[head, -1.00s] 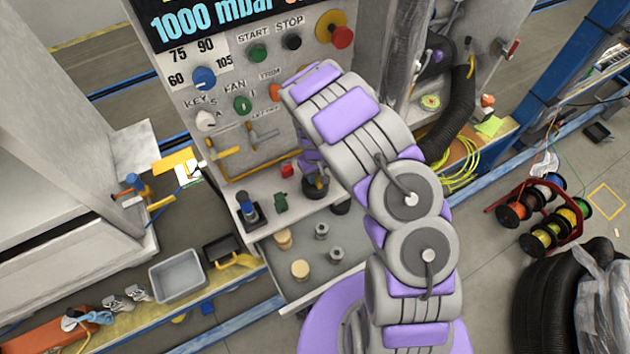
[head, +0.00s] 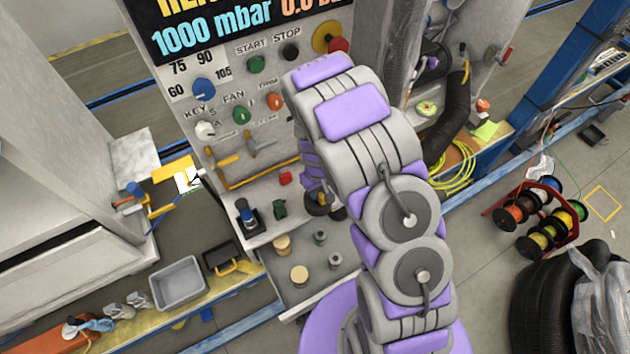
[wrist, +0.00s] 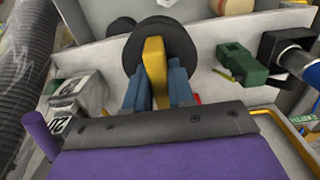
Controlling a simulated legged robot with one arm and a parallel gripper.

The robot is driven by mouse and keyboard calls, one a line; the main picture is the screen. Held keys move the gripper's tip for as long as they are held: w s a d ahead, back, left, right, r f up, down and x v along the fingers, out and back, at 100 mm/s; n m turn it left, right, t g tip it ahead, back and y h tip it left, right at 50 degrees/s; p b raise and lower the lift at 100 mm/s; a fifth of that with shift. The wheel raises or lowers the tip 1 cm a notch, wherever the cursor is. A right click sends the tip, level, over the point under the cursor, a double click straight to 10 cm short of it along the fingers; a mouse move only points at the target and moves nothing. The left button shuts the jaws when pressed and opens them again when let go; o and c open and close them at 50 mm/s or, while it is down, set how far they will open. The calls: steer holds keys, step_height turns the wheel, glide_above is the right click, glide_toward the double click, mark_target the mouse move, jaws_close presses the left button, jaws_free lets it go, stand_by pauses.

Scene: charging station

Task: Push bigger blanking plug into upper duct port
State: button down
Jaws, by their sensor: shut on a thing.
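In the wrist view my gripper (wrist: 156,82) has its blue fingers shut on the yellow grip of a large round black plug (wrist: 186,45), the bigger blanking plug. The black disc lies just beyond the fingertips. A smaller dark round piece (wrist: 121,26) shows behind it on the left. In the head view my arm hides most of the gripper (head: 314,186), which is low in front of the grey panel. The plug (head: 318,205) shows there only as a small dark shape above the shelf. I cannot make out the upper duct port in either view.
A green block (head: 280,208) and a black-and-blue connector (head: 246,214) stand left of the gripper. Tan and grey pegs stand on the lower grey shelf (head: 310,283). A black corrugated hose (head: 452,112) hangs to the right. Cable reels (head: 540,218) stand on the floor.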

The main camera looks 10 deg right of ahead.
steer(key=s+d+r, duration=0.1)
steer(key=s, duration=0.9)
steer(key=shift+d+p, duration=0.25)
steer(key=shift+p, duration=0.1)
steer(key=shift+s, duration=0.15)
